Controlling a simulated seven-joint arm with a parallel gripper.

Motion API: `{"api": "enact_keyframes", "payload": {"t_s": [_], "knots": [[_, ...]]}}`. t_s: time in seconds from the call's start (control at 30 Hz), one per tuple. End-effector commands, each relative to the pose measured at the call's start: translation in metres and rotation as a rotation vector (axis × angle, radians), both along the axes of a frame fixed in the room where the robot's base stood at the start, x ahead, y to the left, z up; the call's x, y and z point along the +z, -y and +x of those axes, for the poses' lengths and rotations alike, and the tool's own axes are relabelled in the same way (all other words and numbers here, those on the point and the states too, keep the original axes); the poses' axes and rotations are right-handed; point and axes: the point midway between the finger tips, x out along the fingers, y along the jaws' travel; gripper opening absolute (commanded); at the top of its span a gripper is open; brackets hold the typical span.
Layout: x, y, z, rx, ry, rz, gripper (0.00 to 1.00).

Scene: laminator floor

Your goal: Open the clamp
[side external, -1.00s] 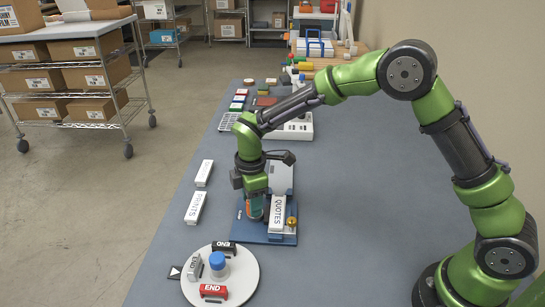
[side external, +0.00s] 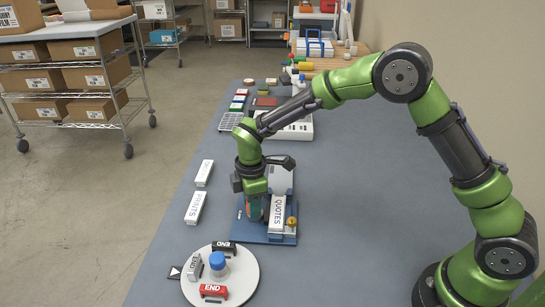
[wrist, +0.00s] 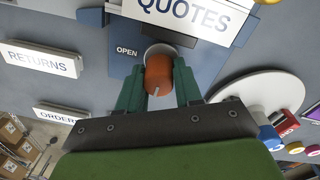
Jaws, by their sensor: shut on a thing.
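The clamp has a blue base (side external: 262,238) on the bench, with a white block marked QUOTES (side external: 278,214) on it. In the wrist view the block (wrist: 190,14) crosses the top, and the base (wrist: 122,68) carries the word OPEN. An orange handle (wrist: 158,76) with a pale line on its end stands beside that word. My gripper (wrist: 158,66) is shut on the handle, one green finger on each side. In the side view my gripper (side external: 255,208) is low over the left part of the base and hides most of the handle.
A round white turntable (side external: 239,284) with END blocks and a blue-capped piece stands in front of the clamp. Two white labelled blocks (side external: 195,207) (side external: 204,173) lie to the left. A brass knob (side external: 291,222) sits at the base's right. The bench right of it is clear.

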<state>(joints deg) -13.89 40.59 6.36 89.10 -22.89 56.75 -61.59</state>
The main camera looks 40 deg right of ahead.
Motion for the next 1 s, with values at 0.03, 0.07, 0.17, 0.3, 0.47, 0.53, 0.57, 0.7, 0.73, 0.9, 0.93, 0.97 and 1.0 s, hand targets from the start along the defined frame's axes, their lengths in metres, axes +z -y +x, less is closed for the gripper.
{"api": "enact_keyframes", "payload": {"t_s": [0.03, 0.07, 0.17, 0.3, 0.47, 0.53, 0.57, 0.7, 0.73, 0.9, 0.93, 0.97, 1.0], "knots": [[0.0006, 0.0, 0.0003, -0.018, 0.001, 0.0, 0.04], [0.0006, 0.0, 0.0004, -0.031, 0.001, 0.0, 0.04], [0.0006, -0.0002, 0.0005, -0.086, 0.001, 0.0, 0.04], [0.0008, -0.0006, 0.0006, -0.192, 0.002, -0.001, 0.04], [0.0008, -0.0006, 0.0008, -0.341, 0.001, 0.0, 0.04], [0.0007, -0.0007, 0.0007, -0.408, 0.001, -0.001, 0.04], [0.0007, -0.0007, 0.0008, -0.438, 0.001, -0.001, 0.04], [0.0006, -0.0006, 0.0011, -0.57, 0.001, -0.001, 0.04], [0.0006, -0.0004, 0.0012, -0.598, 0.002, -0.001, 0.04], [0.0009, -0.0006, 0.0015, -0.761, 0.001, 0.0, 0.04], [0.001, -0.0004, 0.0016, -0.79, 0.001, -0.001, 0.04], [0.001, -0.0004, 0.0017, -0.818, 0.002, -0.001, 0.04], [0.0011, -0.0005, 0.0017, -0.855, 0.002, -0.001, 0.04]]}}
